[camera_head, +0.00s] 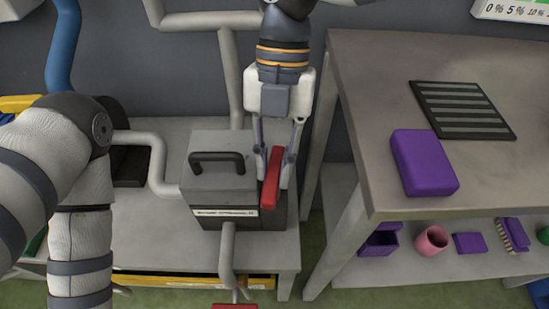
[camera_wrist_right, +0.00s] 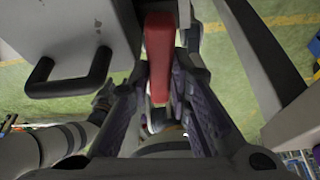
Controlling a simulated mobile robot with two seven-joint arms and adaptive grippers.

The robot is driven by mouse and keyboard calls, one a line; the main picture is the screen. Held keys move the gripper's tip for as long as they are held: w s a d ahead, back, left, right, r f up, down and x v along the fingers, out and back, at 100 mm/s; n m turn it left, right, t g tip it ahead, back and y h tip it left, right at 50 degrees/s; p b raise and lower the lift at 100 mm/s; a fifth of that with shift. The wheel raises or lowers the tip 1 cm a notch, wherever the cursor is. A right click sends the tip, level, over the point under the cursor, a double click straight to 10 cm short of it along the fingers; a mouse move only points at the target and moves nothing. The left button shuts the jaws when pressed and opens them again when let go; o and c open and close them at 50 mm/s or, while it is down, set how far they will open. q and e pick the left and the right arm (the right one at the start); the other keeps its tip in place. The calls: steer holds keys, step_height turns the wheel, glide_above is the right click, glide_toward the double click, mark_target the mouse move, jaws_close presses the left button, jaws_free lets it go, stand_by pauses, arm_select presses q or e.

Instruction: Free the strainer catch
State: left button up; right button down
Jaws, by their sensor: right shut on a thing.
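The strainer is a grey box (camera_head: 218,178) with a black handle (camera_head: 216,160) on its lid, standing on a low grey bench among pipes. A red bar-shaped catch (camera_head: 270,182) stands along its right side. My right gripper (camera_head: 272,165) reaches down from above and is shut on the red catch, with a finger on each side. In the right wrist view the red catch (camera_wrist_right: 159,55) runs between the two dark fingers, beside the box (camera_wrist_right: 75,30).
Pale pipes (camera_head: 158,165) run to the left of and behind the box, and another (camera_head: 227,245) drops in front. A grey table (camera_head: 380,110) at the right holds a purple block (camera_head: 424,162) and a dark slotted mat (camera_head: 462,108). Its lower shelf holds purple items and a pink cup (camera_head: 431,241).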

steer(key=c, duration=1.5)
jaws_free()
steer(key=shift+w, duration=0.1)
steer(key=v, duration=1.2)
